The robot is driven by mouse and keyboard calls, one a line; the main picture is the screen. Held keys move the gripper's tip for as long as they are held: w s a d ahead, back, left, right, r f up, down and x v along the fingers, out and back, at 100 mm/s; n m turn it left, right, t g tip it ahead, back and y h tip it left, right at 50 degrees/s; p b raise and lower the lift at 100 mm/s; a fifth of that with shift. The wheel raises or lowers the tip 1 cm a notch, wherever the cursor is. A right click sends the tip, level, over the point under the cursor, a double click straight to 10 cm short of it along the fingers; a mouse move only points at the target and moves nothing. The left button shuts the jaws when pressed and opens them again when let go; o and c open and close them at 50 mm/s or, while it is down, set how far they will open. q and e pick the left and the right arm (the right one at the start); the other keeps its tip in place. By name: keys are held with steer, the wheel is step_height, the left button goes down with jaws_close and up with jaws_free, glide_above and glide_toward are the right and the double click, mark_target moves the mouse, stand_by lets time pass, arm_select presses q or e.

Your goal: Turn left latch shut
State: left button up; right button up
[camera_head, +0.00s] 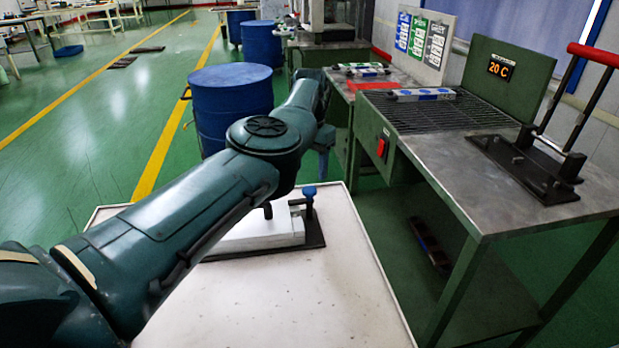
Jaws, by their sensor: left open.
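The white mould (262,234) lies on a black base plate (314,229) on the pale table top. A latch with a blue knob (309,191) stands upright at the right end of the mould. A short dark peg (267,211) shows over the mould just below my arm. The left part of the mould, where the left latch would be, is hidden behind my left arm. My left arm crosses from the lower left, bends near the middle and reaches over the far side of the mould. My left gripper is open, largely hidden by the arm. My right gripper is out of view.
A green workbench (455,190) with a wire grid, a 20 C display (499,67) and a red-handled lever press (590,55) stands at the right. A blue drum (228,95) stands behind my arm. The near table top (290,300) is clear.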

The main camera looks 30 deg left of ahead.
mark_target(309, 189)
arm_select(q)
step_height(309, 189, up, 7)
stand_by(0.3)
steer(key=shift+s, duration=0.1)
stand_by(0.4)
